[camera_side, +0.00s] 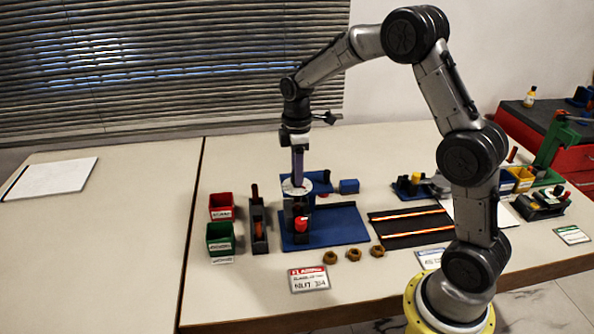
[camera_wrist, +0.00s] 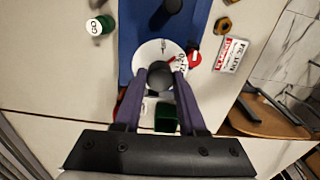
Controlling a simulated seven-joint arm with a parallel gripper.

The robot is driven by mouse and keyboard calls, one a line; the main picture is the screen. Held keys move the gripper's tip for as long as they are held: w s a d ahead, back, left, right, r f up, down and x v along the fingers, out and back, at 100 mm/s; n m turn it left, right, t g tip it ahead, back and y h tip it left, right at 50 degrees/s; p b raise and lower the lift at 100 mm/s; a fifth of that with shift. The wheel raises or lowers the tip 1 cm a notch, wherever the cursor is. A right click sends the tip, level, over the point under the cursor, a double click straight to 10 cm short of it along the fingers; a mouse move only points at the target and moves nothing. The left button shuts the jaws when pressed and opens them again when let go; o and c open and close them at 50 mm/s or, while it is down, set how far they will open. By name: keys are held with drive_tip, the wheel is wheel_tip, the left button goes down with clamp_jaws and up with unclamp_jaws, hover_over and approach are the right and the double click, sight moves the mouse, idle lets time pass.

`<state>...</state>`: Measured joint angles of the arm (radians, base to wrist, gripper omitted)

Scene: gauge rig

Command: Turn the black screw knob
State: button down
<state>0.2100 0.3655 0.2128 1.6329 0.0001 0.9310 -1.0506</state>
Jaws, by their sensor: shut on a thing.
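The black screw knob (camera_wrist: 160,76) sits at the middle of a white round dial with dark markings (camera_wrist: 150,52). In the wrist view my gripper (camera_wrist: 160,72) has its two purple fingers on either side of the knob, shut on it. The knob is hidden behind the fingers there. A red round part (camera_side: 301,223) shows low on the rig's front. The rig stands on a blue base plate (camera_side: 345,232).
A red bin (camera_side: 222,207), a green bin (camera_side: 219,238) and a dark holder (camera_side: 258,228) stand left of the plate. Three brown nuts (camera_side: 353,254) and a label card (camera_side: 308,280) lie in front. A black mat (camera_side: 408,227) with two glowing strips lies right. The far-left table is mostly clear.

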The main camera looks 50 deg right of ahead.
drive_tip(key=m, duration=0.4)
drive_tip(key=shift+r+m, duration=0.1)
drive_tip(key=shift+m, duration=0.2)
drive_tip(key=m, duration=0.4)
drive_tip(key=shift+m, duration=0.3)
drive_tip(key=m, duration=0.4)
drive_tip(key=shift+m, duration=2.1)
drive_tip(key=shift+c, duration=2.4)
unclamp_jaws()
wheel_tip(320, 180, up, 14)
